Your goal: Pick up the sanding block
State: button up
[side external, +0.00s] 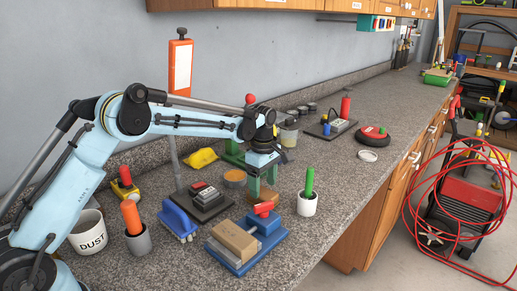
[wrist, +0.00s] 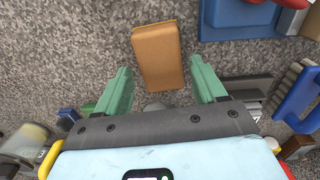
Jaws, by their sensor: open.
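The sanding block (wrist: 157,55) is a tan-brown block with a yellowish edge, lying on the speckled grey counter in the wrist view. In the side external view the sanding block (side external: 267,197) shows partly, low behind and under my gripper's fingers. My gripper (side external: 262,183) points down over it, its green fingers apart. In the wrist view my gripper (wrist: 160,68) has one finger to the left of the block and one to the right, with visible gaps. The block is not held.
A blue vise (side external: 270,236) with a red handle and a tan block stands close by at front. A white cup with a green handle (side external: 307,203) is to the right. A blue brush (side external: 178,218) and black device (side external: 203,200) are to the left. Counter is clearer farther right.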

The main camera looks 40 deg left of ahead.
aim_at(262, 192)
jog(key=shift+a+f, duration=0.1)
jog(key=shift+f, duration=1.85)
jog(key=c, duration=0.8)
notch_tip(262, 192, up, 10)
jog(key=shift+r, duration=0.1)
jog(key=shift+c, duration=0.2)
